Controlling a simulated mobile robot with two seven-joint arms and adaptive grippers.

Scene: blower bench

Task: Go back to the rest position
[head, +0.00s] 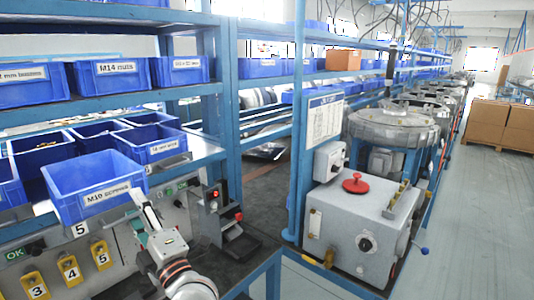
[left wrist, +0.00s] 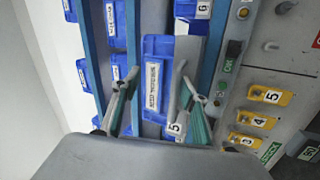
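My left gripper (head: 142,200) reaches up from the lower middle of the head view, near the front right corner of a blue bin labelled M10 (head: 75,194). In the left wrist view the two fingers of my left gripper (left wrist: 155,100) stand wide apart. A blue labelled bin (left wrist: 152,55) shows between and beyond them. I see nothing gripped between the fingers. I cannot tell whether a finger touches the bin. My right gripper is not in view.
Shelves with blue bins (head: 108,74) stand at the left and behind. A panel with yellow numbered tags (head: 69,268) lies below the M10 bin. A black device with a red light (head: 213,210) stands on the bench. A grey machine (head: 350,235) is at the right, beside open floor (head: 470,220).

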